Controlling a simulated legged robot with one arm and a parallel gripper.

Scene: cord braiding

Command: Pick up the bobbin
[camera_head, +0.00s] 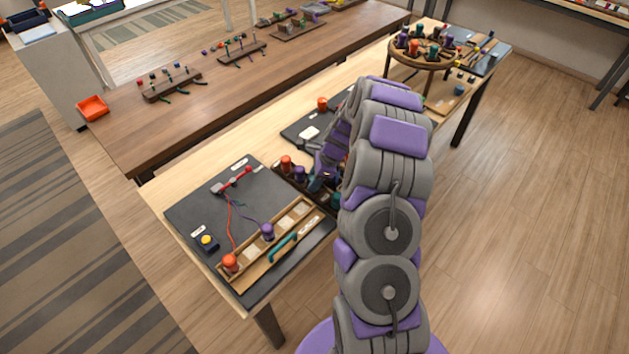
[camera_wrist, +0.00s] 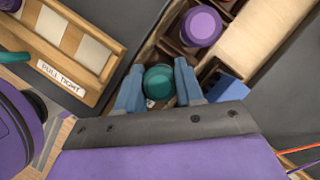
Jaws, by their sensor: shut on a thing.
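A teal bobbin (camera_wrist: 158,84) sits between the two blue fingers of my gripper (camera_wrist: 159,70) in the wrist view. The fingers are shut on its sides, and its round top shows. It is over or in a wooden divided box; how high it is cannot be told. A purple bobbin (camera_wrist: 201,26) stands in the box ahead of the fingers. In the head view, my gripper (camera_head: 322,180) is low at the box, where an orange bobbin (camera_head: 286,162) and a purple bobbin (camera_head: 299,174) stand. My arm hides part of the box there.
A dark board (camera_head: 190,210) at left holds a wooden rack (camera_head: 245,284) with an orange bobbin (camera_head: 230,262), a purple bobbin (camera_head: 268,231) and a teal handle (camera_head: 283,247). A round stand (camera_head: 424,61) with several bobbins is at the far end. Floor at right is clear.

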